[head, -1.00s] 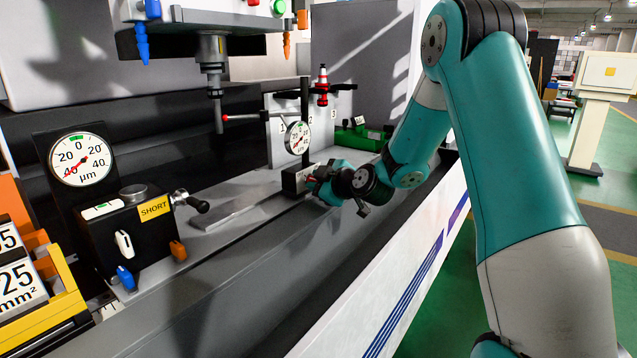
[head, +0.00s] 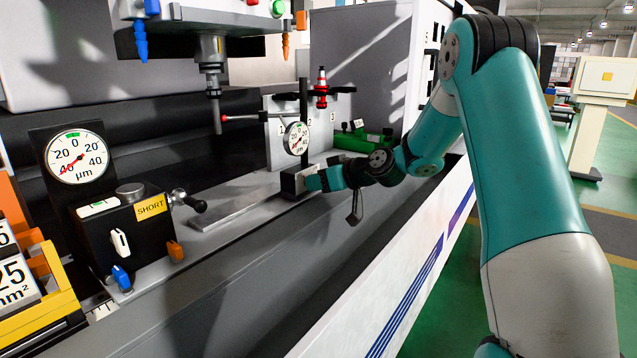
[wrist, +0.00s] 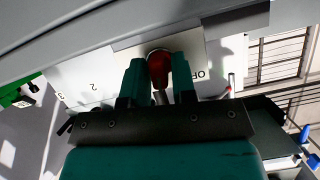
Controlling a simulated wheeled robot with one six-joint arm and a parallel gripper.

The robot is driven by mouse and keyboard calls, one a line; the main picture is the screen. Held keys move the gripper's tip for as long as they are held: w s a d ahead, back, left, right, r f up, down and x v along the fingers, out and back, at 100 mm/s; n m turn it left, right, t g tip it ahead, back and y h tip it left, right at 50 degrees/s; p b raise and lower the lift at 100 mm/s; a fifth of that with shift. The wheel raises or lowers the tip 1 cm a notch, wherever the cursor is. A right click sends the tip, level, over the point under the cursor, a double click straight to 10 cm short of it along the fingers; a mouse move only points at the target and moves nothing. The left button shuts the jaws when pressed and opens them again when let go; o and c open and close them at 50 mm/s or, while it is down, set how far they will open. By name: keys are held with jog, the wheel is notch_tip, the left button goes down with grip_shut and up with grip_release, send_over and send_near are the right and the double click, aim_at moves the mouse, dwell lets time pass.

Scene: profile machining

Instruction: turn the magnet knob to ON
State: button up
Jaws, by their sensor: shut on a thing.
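The magnet base (head: 293,183) is a dark block under the dial stand, on the machine bed. In the wrist view its pale plate (wrist: 192,48) shows the letters "OF" to the right of a red knob (wrist: 159,68). My gripper (wrist: 158,85) has its two teal fingers on either side of the red knob and is shut on it. In the head view my gripper (head: 318,181) reaches the right side of the base, and the knob is hidden there. The rest of the plate's lettering is covered by the fingers.
A dial gauge (head: 297,138) on a post (head: 304,115) rises above the base. A flat bar (head: 235,207) lies to the left. The bed in front is clear.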

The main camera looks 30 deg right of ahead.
jog(key=m+y, duration=0.1)
jog(key=m, duration=0.1)
jog(key=m+y+p, duration=0.1)
jog(key=m, duration=0.1)
jog(key=shift+d+g+y, duration=0.2)
jog(key=shift+g+y, duration=0.1)
dwell(0.4)
jog(key=shift+w, duration=0.1)
jog(key=o, duration=0.7)
jog(key=shift+o, duration=0.2)
jog(key=b+v, duration=0.1)
jog(key=v, duration=1.6)
jog(key=shift+d+b, duration=0.2)
jog(key=shift+b, duration=0.1)
